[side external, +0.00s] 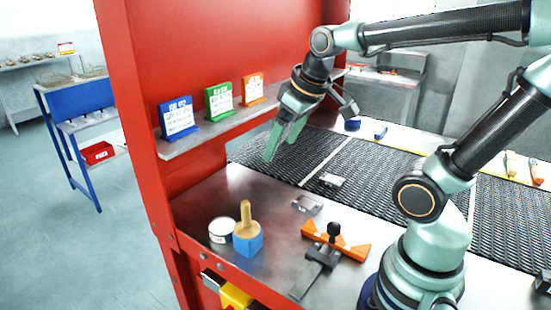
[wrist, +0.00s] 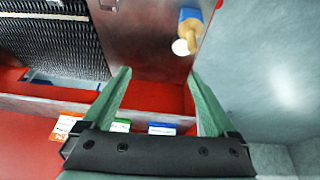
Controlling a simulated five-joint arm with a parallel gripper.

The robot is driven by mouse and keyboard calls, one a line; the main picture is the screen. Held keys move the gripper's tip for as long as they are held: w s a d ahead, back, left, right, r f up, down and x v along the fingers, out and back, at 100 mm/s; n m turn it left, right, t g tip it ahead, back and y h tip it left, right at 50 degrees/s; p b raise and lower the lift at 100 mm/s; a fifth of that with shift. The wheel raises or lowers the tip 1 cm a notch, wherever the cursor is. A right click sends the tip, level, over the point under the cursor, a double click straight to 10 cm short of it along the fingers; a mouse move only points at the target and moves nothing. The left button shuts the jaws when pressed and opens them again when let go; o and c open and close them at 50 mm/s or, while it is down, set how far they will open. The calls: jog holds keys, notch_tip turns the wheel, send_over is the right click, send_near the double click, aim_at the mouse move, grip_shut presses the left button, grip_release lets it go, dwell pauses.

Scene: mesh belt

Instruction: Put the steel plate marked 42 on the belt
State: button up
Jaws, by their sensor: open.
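Two small steel plates show in the side view. One plate (side external: 331,181) lies on the black mesh belt (side external: 375,190) near its front edge. Another plate (side external: 307,205) lies on the steel table just in front of the belt. I cannot read a number on either, so I cannot tell which is 42. My gripper (side external: 280,148) is open and empty, raised in front of the red panel, to the left of and above both plates. In the wrist view my gripper (wrist: 158,73) has its fingers wide apart with nothing between them. The belt (wrist: 50,45) is at upper left there.
A blue block with a wooden handle (side external: 247,236) and a round tin (side external: 222,230) stand on the table. An orange fixture with a black knob (side external: 335,242) is to their right. A shelf with blue, green and orange card holders (side external: 219,101) runs along the red panel.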

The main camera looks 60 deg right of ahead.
jog(key=shift+t+y, duration=0.3)
jog(key=shift+t, duration=0.1)
jog(key=a, duration=0.1)
jog(key=s+a, duration=0.2)
jog(key=shift+s+a+f, duration=0.2)
jog(key=shift+a+f, duration=0.05)
jog(key=shift+a, duration=0.15)
dwell(0.7)
